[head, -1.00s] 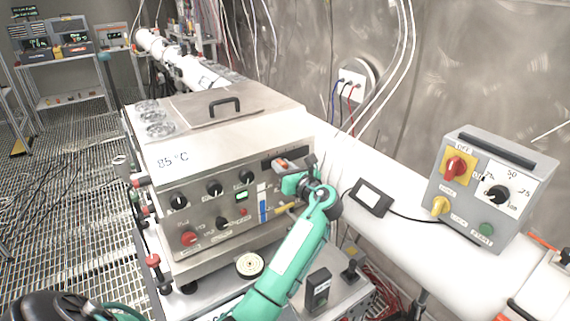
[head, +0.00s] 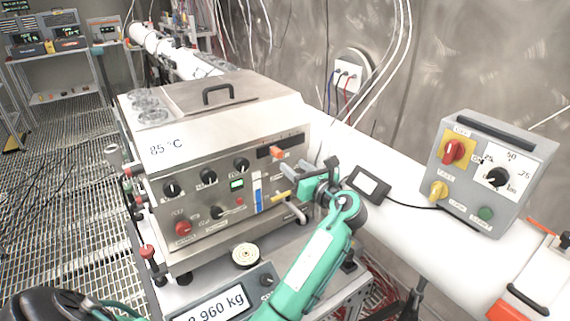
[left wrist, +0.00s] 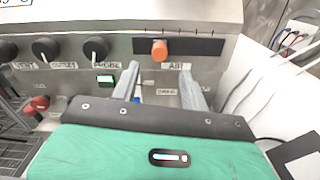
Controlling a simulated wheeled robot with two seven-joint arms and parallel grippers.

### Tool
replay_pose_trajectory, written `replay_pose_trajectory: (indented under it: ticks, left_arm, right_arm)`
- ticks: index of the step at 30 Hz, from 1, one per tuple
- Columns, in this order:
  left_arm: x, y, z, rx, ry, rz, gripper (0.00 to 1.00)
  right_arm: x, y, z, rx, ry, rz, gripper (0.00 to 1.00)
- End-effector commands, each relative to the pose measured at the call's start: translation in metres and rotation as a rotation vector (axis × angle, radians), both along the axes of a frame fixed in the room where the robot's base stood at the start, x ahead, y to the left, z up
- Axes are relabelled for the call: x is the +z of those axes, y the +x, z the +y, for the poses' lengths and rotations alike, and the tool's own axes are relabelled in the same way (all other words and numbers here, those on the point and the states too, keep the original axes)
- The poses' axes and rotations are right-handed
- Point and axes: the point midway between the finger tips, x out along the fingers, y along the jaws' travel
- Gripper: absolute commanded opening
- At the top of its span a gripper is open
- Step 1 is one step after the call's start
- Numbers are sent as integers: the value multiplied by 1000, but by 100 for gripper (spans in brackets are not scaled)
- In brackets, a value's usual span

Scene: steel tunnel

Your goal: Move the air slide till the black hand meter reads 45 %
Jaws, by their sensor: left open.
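The air slide is an orange knob (head: 277,152) in a dark horizontal slot on the upper right of the steel box's front. In the left wrist view the orange knob (left wrist: 160,50) sits left of the slot's middle, above the "AIR" label. My left gripper (left wrist: 158,88) is open and empty, its fingers below the knob and apart from it. In the head view my left gripper (head: 298,184) is right of and below the knob. The black hand meter (head: 370,186) lies on the white pipe; its pale screen is too small to read. My right gripper is not in view.
The steel box (head: 215,180) carries several black knobs, a red knob (head: 183,229) and a yellow handle (head: 280,197) near my fingers. A scale display (head: 222,305) reads about 3.960 kg. A grey control box (head: 490,175) stands on the white pipe at right.

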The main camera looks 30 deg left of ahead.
Motion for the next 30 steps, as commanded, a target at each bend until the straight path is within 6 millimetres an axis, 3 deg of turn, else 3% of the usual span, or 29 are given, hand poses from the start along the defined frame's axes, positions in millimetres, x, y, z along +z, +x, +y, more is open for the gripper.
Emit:
replay_pose_trajectory:
  ticks: [3,9,30]
  left_arm:
    - [-3,-9,-23,-3,-2,-1,45]
    - [-1,-18,-44,-1,-2,-1,45]
    - [0,-20,-48,0,0,0,45]
  right_arm:
    - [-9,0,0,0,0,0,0]
    - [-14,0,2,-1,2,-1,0]
    - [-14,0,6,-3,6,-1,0]
